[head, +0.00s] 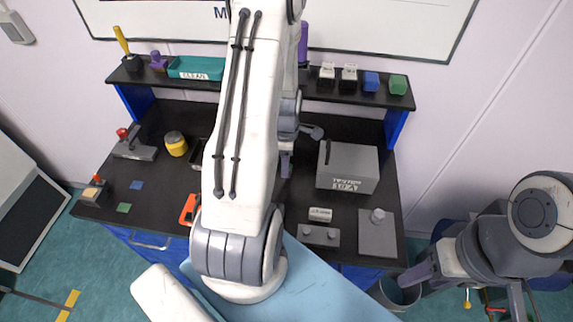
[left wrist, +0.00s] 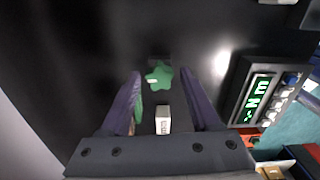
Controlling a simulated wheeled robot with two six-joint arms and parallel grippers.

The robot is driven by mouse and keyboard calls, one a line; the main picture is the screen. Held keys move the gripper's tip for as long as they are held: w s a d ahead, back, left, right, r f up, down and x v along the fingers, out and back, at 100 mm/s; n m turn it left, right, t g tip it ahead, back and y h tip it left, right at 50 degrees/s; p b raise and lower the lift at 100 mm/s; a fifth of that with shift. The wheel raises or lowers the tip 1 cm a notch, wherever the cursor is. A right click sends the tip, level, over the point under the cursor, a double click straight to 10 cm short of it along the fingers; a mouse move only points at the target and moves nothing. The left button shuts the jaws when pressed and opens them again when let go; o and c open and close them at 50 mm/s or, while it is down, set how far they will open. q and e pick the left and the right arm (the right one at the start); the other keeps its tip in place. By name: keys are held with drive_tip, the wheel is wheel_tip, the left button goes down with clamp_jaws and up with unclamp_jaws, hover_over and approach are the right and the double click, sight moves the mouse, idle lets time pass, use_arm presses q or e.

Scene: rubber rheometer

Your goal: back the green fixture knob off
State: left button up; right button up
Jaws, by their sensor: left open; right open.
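The green star-shaped fixture knob (left wrist: 158,76) shows in the left wrist view on a dark surface. My left gripper (left wrist: 159,77) is open, with one purple finger on each side of the knob and visible gaps between. A small white labelled block (left wrist: 163,119) shows between the fingers, nearer the palm. In the head view my left arm covers the middle of the bench and hides the knob. My right gripper (head: 412,280) is open and empty, off the bench's right front corner.
A grey box (head: 347,167) and a grey plate with a peg (head: 377,233) stand on the bench's right side. A shelf (head: 200,84) with several items runs along the back. A panel with a display (left wrist: 260,95) is right of the left gripper. A bin (head: 398,294) stands below the right gripper.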

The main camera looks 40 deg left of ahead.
use_arm(q)
drive_tip(key=m, duration=1.3)
clamp_jaws()
drive_tip(key=n, duration=0.4)
drive_tip(key=shift+n, duration=0.3)
drive_tip(key=n, duration=0.4)
drive_tip(key=shift+n, duration=0.5)
